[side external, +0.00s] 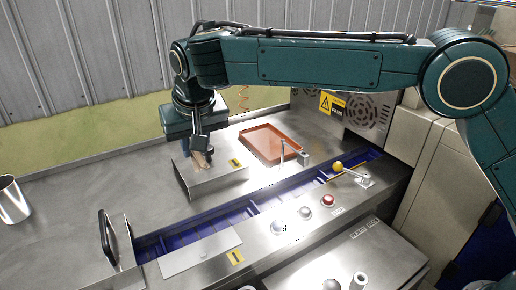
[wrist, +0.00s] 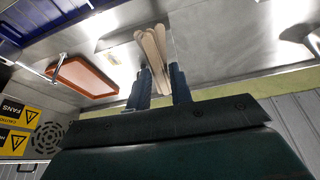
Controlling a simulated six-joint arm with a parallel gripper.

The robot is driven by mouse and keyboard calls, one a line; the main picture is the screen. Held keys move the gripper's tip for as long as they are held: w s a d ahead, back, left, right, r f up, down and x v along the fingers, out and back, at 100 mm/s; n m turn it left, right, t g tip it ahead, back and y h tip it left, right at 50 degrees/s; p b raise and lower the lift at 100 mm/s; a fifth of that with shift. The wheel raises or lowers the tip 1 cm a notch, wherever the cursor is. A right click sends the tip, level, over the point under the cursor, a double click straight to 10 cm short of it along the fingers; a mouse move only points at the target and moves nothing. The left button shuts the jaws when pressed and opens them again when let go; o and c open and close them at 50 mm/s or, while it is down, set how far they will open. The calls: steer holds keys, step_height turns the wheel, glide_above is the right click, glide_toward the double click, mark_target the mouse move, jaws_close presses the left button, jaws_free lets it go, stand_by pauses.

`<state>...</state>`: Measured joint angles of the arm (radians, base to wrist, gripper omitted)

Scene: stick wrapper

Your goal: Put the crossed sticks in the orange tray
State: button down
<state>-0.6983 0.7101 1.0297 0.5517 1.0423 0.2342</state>
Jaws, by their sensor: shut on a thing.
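The pale wooden sticks (wrist: 152,45) show in the wrist view as a narrow bundle between my fingers, fanned slightly at the tips. My gripper (wrist: 163,72) is shut on them. In the side view my gripper (side external: 203,158) points down over the left part of the metal worktop, and the sticks are mostly hidden there by the fingers.
A metal block with a yellow label (side external: 222,177) sits below my gripper. A thin upright post (side external: 282,155) stands by the tray's front. A blue channel (side external: 215,220), buttons and a yellow-knobbed lever (side external: 338,167) lie in front. A vented housing (side external: 365,112) stands behind right.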

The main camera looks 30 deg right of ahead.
steer(key=w+d+r, duration=0.2)
steer(key=w+d, duration=0.2)
steer(key=d, duration=0.4)
steer(key=w+d+r, duration=0.3)
steer(key=w+d, duration=0.1)
steer(key=d, duration=0.5)
steer(key=w+d+r, duration=0.3)
steer(key=w+d, duration=0.1)
steer(key=d, duration=0.5)
steer(key=shift+d+n, duration=0.2)
steer(key=shift+n, duration=0.2)
steer(key=shift+w+f, duration=0.1)
glide_above(268, 143)
steer(key=s, duration=0.1)
step_height(268, 143, down, 16)
steer(key=shift+s+r, duration=0.15)
steer(key=shift+r, duration=0.1)
steer(key=shift+f, duration=0.1)
steer(key=shift+f, duration=2.05)
steer(key=c, duration=1.3)
jaws_free()
steer(key=shift+f, duration=0.1)
steer(key=shift+o, duration=0.2)
